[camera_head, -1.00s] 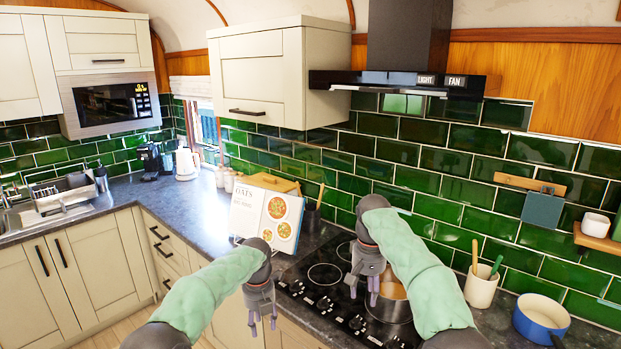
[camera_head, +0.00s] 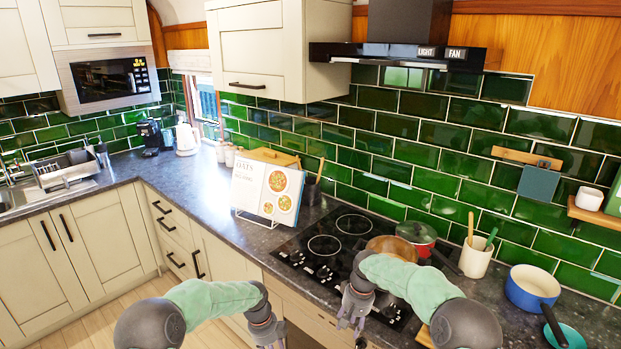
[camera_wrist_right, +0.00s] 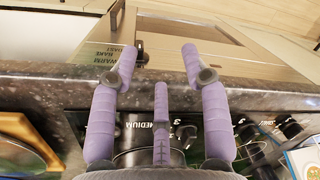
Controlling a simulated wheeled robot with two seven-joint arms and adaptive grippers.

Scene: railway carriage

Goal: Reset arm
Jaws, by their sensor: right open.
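My right gripper (camera_head: 352,322) is open and empty over the front edge of the hob (camera_head: 300,248). In the right wrist view its spread purple fingers (camera_wrist_right: 160,85) hold nothing, with the counter edge and hob controls beneath. My left gripper (camera_head: 268,338) is low in front of the counter, partly cut off by the bottom edge. Its finger opening is unclear. A copper-coloured pan (camera_head: 388,244) on the hob is partly hidden by my right arm. A red pot (camera_head: 418,234) with a lid stands behind that arm.
An open cookbook (camera_head: 268,192) stands on the counter left of the hob. A utensil cup (camera_head: 475,258), a blue pan (camera_head: 532,288) and a teal bowl (camera_head: 566,337) are on the right. The counter (camera_head: 200,190) left of the cookbook has free room.

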